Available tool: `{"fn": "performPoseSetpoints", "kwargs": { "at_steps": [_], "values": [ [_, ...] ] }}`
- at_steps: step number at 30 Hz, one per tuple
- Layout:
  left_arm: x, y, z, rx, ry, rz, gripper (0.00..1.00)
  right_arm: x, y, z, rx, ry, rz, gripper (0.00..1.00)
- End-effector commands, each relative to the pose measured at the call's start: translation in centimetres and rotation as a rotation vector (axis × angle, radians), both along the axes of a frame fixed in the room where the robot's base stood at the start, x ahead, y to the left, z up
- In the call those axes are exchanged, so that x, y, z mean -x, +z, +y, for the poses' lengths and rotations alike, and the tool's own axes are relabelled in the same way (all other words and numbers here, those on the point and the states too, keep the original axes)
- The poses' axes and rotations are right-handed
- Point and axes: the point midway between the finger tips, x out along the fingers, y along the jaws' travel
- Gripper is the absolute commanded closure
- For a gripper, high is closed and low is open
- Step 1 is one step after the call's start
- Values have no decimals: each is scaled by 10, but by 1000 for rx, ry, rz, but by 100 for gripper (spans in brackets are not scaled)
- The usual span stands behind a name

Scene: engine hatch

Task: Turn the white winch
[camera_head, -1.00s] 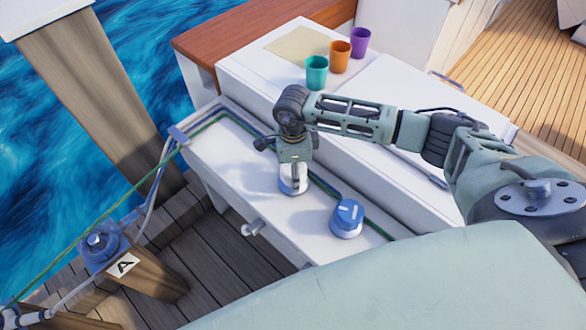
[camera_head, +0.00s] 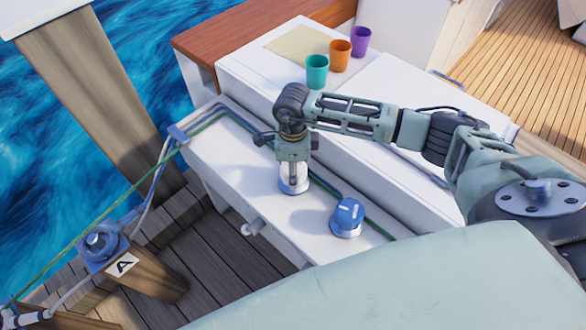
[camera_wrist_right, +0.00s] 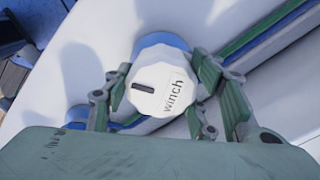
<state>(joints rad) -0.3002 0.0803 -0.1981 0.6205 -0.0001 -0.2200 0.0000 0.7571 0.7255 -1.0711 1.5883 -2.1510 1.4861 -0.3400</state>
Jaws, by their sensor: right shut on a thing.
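The white winch (camera_head: 294,185) stands on the white ledge, mostly covered from above by my right gripper (camera_head: 294,172). In the right wrist view the winch (camera_wrist_right: 160,82) shows a white ridged cap with a dark slot and the word "winch", over a blue base. The fingers of my right gripper (camera_wrist_right: 158,95) are on both sides of the cap and shut on it. A blue winch (camera_head: 347,217) with a white mark on top stands to the right on the same ledge. My left gripper is not in view.
Green and blue ropes (camera_head: 335,192) run along the ledge behind the winches. Teal (camera_head: 317,71), orange (camera_head: 340,56) and purple (camera_head: 361,42) cups stand on the white hatch. A wooden post marked A (camera_head: 150,272) is at the lower left, with water beyond.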

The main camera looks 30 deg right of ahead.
Motion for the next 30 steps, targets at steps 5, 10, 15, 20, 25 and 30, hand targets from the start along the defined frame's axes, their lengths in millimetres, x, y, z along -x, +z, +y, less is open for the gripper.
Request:
{"fn": "performPoseSetpoints", "kwargs": {
  "at_steps": [5, 10, 15, 20, 25, 30],
  "values": [
    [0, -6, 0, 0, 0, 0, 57, 0, -1, 1, -3, -137, 3, 74],
    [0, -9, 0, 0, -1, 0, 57, 0, -1, 1, -3, -278, 3, 74],
    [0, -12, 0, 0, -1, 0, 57, 0, -1, 1, -2, -405, 3, 74],
    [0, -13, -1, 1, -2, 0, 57, 0, -1, 2, -2, -500, 4, 74],
    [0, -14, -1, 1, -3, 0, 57, 0, -1, 2, -2, -568, 5, 74],
    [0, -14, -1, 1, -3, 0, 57, -1, -1, 2, -2, -602, 4, 74]
  ]
}}
